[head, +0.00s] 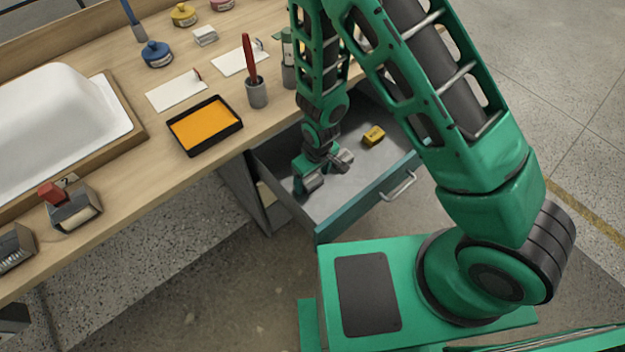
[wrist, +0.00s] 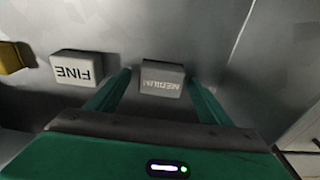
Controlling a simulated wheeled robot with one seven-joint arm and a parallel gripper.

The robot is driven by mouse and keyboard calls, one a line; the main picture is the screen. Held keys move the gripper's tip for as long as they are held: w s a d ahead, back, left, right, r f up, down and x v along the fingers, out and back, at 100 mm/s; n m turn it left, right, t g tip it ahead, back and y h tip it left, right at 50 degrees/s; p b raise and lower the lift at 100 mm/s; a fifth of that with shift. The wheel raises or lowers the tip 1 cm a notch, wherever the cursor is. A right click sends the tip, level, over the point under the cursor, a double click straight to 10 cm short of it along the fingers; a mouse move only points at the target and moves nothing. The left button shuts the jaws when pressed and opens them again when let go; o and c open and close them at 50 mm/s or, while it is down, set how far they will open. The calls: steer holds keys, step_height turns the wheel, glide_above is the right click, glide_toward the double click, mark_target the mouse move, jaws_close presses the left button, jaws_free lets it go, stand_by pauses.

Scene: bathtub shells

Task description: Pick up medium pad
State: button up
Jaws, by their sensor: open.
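A pad lettered FINE (wrist: 77,67) lies left of the medium pad in the wrist view, close to my left finger. A yellow block (head: 374,136) is further along the drawer (head: 352,208). The drawer walls and the workbench (head: 130,190) edge bound the space.

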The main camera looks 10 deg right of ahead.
mark_target(312, 178)
steer(key=shift+f, duration=0.15)
steer(key=c, duration=1.1)
steer(key=shift+r, duration=5.05)
steer(key=o, duration=0.5)
steer(key=shift+c, duration=0.2)
steer(key=c, duration=0.4)
steer(key=shift+r, duration=0.1)
